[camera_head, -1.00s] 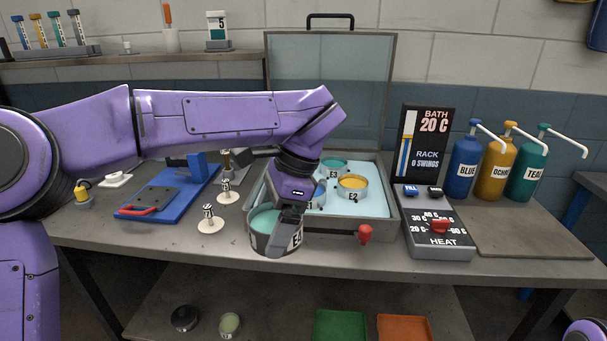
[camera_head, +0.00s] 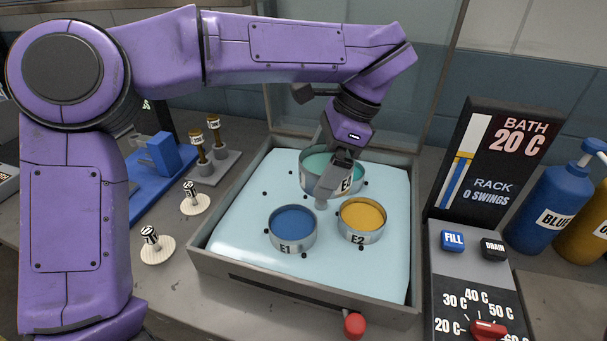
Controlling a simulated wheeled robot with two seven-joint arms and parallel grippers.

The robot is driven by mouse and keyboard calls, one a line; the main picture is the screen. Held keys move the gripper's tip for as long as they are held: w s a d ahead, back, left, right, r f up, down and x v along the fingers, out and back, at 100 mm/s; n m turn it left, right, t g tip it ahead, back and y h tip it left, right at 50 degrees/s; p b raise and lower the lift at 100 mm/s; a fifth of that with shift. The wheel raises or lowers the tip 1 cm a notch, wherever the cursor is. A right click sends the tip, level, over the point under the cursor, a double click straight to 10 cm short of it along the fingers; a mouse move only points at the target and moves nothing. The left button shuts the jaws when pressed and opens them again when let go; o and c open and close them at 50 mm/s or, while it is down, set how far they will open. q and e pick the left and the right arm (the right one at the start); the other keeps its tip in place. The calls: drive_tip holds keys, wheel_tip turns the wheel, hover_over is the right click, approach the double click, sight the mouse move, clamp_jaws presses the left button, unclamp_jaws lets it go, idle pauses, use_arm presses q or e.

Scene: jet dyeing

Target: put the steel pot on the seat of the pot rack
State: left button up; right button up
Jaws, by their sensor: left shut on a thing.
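A steel pot (camera_head: 312,180) with teal liquid inside is in my left gripper (camera_head: 335,180), which is shut on its near rim. The gripper covers part of the pot's label, leaving an "E" readable. The pot is over the back of the pale blue bath, behind two other pots. It looks upright; I cannot tell whether its base touches anything. The pot rack lies in the bath, and small dark dots (camera_head: 265,193) show around the pots. The seat under the held pot is hidden. My right gripper is not in view.
Pot E1 (camera_head: 292,226) with blue liquid and pot E2 (camera_head: 362,217) with yellow liquid sit in the bath (camera_head: 235,240). A red knob (camera_head: 354,325) sticks out in front. The control panel (camera_head: 470,270) stands to the right. The raised lid (camera_head: 400,110) is behind.

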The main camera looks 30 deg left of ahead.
use_arm(q)
drive_tip(key=shift+w+a, duration=0.25)
drive_tip(key=shift+a, duration=0.05)
drive_tip(key=w+a+f+p, duration=0.1)
drive_tip(key=a+f+p, duration=0.1)
drive_tip(key=a+f, duration=0.1)
drive_tip(key=w+a+f+p, duration=0.1)
drive_tip(key=w+a+f, duration=0.1)
drive_tip(key=a+f, duration=0.1)
drive_tip(key=w+a+f+p, duration=0.2)
drive_tip(key=a+f, duration=0.1)
drive_tip(key=a, duration=0.2)
drive_tip(key=shift+w+a+p, duration=0.1)
drive_tip(key=shift+a+p, duration=0.1)
drive_tip(key=shift+p, duration=0.1)
drive_tip(key=f, duration=0.3)
drive_tip(key=shift+w+a+f+p, duration=0.1)
drive_tip(key=shift+a+f+p, duration=0.15)
drive_tip(key=shift+f+p, duration=0.05)
drive_tip(key=shift+f, duration=0.1)
